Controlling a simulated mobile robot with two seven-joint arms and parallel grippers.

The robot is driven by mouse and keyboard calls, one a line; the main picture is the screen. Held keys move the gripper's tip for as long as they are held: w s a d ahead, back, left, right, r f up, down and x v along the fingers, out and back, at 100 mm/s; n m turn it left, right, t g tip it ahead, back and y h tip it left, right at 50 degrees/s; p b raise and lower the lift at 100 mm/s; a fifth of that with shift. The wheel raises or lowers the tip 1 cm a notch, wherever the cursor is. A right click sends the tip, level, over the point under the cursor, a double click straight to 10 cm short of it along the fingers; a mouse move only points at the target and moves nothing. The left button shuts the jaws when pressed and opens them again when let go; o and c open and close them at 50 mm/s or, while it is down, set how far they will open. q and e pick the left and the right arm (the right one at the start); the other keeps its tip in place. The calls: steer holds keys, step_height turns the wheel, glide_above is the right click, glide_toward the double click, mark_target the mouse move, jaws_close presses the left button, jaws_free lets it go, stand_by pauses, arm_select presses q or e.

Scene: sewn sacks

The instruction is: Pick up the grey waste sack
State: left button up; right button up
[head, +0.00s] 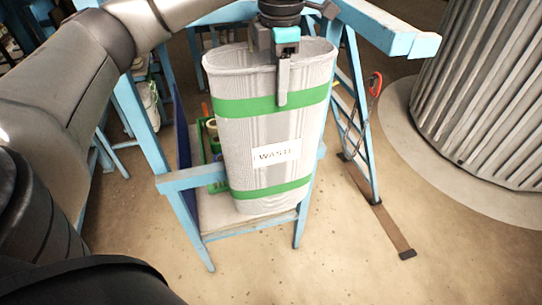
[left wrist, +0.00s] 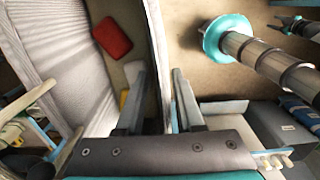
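The grey waste sack (head: 245,135) is a tall ribbed bag with two green bands and a white WASTE label. It stands upright on a blue-framed stand (head: 270,223). My left gripper (head: 283,85) is at its top rim, with one finger down the outside of the near wall. In the left wrist view, my left gripper's two fingers (left wrist: 158,100) are apart, with the sack's wall (left wrist: 156,50) running between them. A gap shows beside the left finger. A red item (left wrist: 112,37) and a yellow one seem to lie inside the sack.
A blue ladder-like frame (head: 365,140) with a red-handled tool stands right of the sack. A large ribbed grey drum (head: 480,100) stands at the right. A green crate (head: 213,150) sits behind the sack's left side. The floor in front is clear.

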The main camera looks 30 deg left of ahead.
arm_select(q)
jaws_close()
stand_by(1.1)
